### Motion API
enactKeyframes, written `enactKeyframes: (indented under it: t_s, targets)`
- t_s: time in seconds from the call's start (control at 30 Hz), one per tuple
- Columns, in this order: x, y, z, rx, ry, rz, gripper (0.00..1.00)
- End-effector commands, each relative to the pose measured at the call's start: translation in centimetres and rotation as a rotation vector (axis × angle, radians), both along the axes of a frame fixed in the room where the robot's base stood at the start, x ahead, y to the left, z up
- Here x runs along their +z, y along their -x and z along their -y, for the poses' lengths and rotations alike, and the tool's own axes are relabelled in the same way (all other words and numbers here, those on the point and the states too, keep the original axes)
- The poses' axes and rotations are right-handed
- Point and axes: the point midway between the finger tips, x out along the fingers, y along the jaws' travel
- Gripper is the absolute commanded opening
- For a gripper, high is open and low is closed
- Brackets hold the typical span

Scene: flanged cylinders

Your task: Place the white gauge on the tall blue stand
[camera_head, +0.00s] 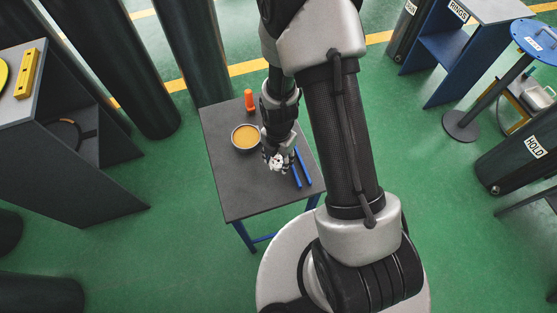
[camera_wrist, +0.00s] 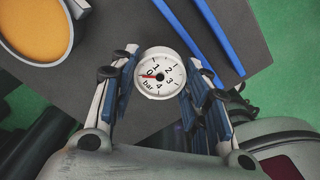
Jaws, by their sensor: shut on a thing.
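The white gauge (camera_wrist: 160,73) has a round dial with black numbers, a red needle and the word "bar". My gripper (camera_wrist: 161,80) is shut on it, one finger on each side. In the head view my gripper (camera_head: 277,160) and the gauge (camera_head: 276,164) are over the small dark table; I cannot tell if the gauge touches the tabletop. The tall blue stand (camera_head: 536,38) is at the upper right, with a round blue top bearing a white label, a slanting dark post and a round base. The right edge cuts off part of its top.
The dark table (camera_head: 235,195) also bears a bowl of orange-yellow content (camera_head: 245,137), an orange object (camera_head: 249,99) and two blue bars (camera_head: 301,167). A blue shelf unit (camera_head: 446,50) and a dark cylinder marked HOLD (camera_head: 520,160) are near the stand. Green floor lies between.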

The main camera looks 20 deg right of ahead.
Motion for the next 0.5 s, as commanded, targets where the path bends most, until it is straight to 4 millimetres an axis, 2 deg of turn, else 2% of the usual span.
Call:
enactKeyframes:
  t_s: [0.07, 0.4, 0.43, 0.5]
  targets:
    - [-1.18, 0.01, 0.00, 0.000, 0.000, -0.001, 0.15]
    - [-1.42, -0.05, 0.00, 0.000, 0.000, 0.001, 0.15]
    - [-1.39, -0.04, 0.00, 0.000, 0.000, 0.001, 0.44]
    - [-1.32, -0.04, 0.00, 0.000, 0.000, 0.001, 0.49]
